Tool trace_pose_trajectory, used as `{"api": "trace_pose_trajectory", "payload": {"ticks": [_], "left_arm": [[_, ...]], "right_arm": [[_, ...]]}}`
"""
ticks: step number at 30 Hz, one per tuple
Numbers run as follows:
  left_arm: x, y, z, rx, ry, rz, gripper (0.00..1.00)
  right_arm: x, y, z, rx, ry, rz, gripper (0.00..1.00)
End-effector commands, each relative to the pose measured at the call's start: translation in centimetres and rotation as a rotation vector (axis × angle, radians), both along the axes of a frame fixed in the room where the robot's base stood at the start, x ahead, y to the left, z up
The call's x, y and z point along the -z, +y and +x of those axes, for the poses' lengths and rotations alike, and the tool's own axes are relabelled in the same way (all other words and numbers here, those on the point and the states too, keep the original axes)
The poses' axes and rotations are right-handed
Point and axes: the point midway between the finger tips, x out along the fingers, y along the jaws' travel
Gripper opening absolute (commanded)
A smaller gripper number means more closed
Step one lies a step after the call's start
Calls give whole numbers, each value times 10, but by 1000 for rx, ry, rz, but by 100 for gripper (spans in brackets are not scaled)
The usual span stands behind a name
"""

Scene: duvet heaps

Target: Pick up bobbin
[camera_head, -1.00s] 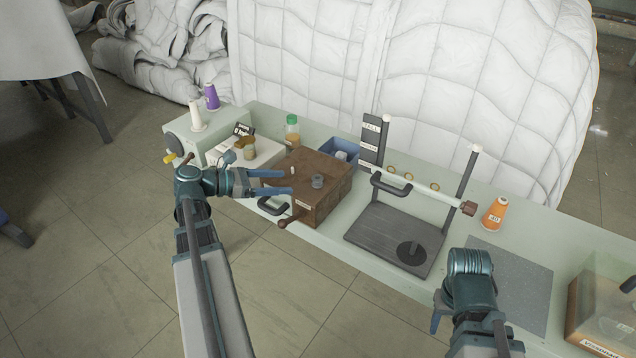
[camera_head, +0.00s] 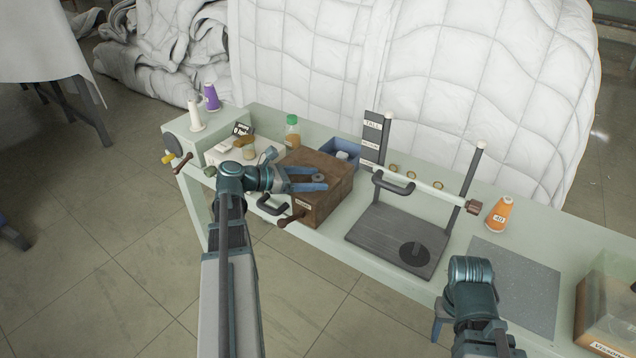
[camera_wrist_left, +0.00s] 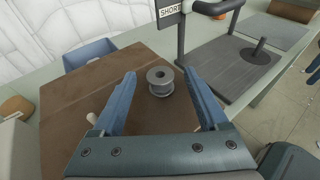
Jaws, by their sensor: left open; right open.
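The bobbin (camera_wrist_left: 160,81) is a small grey spool lying on top of a brown wooden box (camera_head: 338,186). In the head view the bobbin (camera_head: 319,177) shows near the fingertips of my left gripper (camera_head: 325,181). I cannot tell the exact height of the fingers above the box top. My right gripper (camera_head: 437,328) is at the lower right, mostly hidden by its arm, away from the box.
A blue bin (camera_head: 341,152) stands behind the box. A dark stand (camera_head: 392,240) with posts and a rail is to the right. An orange thread cone (camera_head: 499,214) and a grey mat (camera_head: 515,285) lie beyond it.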

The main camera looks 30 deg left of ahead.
Motion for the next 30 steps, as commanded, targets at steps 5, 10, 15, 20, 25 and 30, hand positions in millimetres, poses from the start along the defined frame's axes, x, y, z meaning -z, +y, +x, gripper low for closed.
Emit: {"api": "trace_pose_trajectory", "payload": {"ticks": [5,10,15,20,25,30], "left_arm": [[6,-11,13,1,0,1,77],[5,-11,13,0,0,0,77],[5,-11,13,0,0,0,48],[5,-11,13,0,0,0,19],[5,-11,12,0,0,0,0],[5,-11,12,0,0,0,0]], "right_arm": [[6,0,0,0,0,0,50],[5,0,0,0,0,0,50],[5,0,0,0,0,0,50],[5,0,0,0,0,0,50],[5,0,0,0,0,0,50],[5,0,0,0,0,0,50]]}}
